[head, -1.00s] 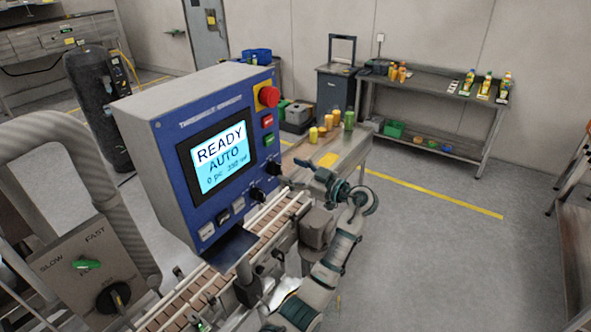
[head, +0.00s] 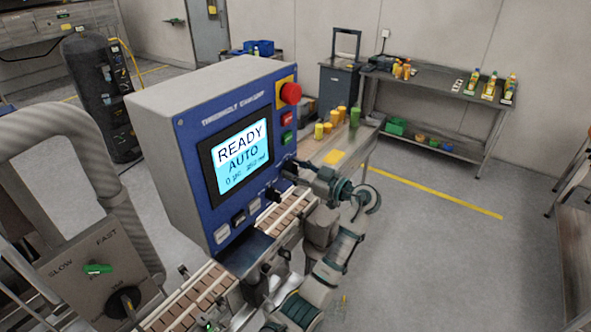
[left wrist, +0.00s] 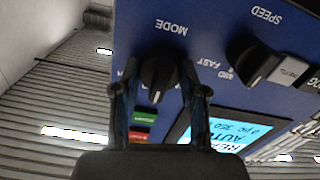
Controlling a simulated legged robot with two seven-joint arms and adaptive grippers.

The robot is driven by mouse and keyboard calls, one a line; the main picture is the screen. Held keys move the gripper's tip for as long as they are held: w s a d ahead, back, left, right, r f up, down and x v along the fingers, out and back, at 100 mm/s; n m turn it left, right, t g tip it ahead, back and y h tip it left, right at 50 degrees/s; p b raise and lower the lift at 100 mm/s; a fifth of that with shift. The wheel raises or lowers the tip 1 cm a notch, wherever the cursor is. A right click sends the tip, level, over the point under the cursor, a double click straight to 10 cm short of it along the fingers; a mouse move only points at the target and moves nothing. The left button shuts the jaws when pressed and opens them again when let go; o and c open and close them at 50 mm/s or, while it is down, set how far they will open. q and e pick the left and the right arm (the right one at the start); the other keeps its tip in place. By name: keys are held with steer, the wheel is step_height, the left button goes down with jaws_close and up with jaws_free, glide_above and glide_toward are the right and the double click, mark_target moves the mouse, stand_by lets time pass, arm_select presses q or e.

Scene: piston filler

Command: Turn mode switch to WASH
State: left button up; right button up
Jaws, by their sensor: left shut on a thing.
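The mode switch is a black knob (left wrist: 158,78) under the word MODE on the blue control panel (left wrist: 215,28), which appears upside down in the left wrist view. My left gripper (left wrist: 158,68) has one finger on each side of this knob and is shut on it. In the head view my left gripper (head: 298,172) is at the panel's right edge and largely hides the knob. The screen (head: 241,156) reads READY and AUTO. The switch's position marks are not readable. My right gripper is not in view.
A second black knob, SPEED (left wrist: 252,62), sits beside the mode switch. A red emergency stop (head: 290,93) is above, with red and green buttons below it. A conveyor (head: 190,303) runs under the panel. A table with yellow and green bottles (head: 354,118) stands behind.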

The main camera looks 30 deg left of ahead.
arm_select(q)
steer(key=shift+r, duration=0.2)
steer(key=m, duration=0.3)
steer(key=shift+r+m, duration=0.1)
steer(key=shift+m, duration=0.2)
steer(key=shift+w+m, duration=0.1)
steer(key=shift+m, duration=1.1)
steer(key=shift+m+p, duration=0.3)
steer(key=shift+m, duration=1.1)
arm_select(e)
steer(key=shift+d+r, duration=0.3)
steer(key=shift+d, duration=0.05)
arm_select(q)
steer(key=o, duration=1.1)
steer(key=shift+w, duration=0.15)
steer(key=shift+o, duration=0.2)
steer(key=shift+d+f, duration=0.15)
steer(key=shift+f, duration=0.05)
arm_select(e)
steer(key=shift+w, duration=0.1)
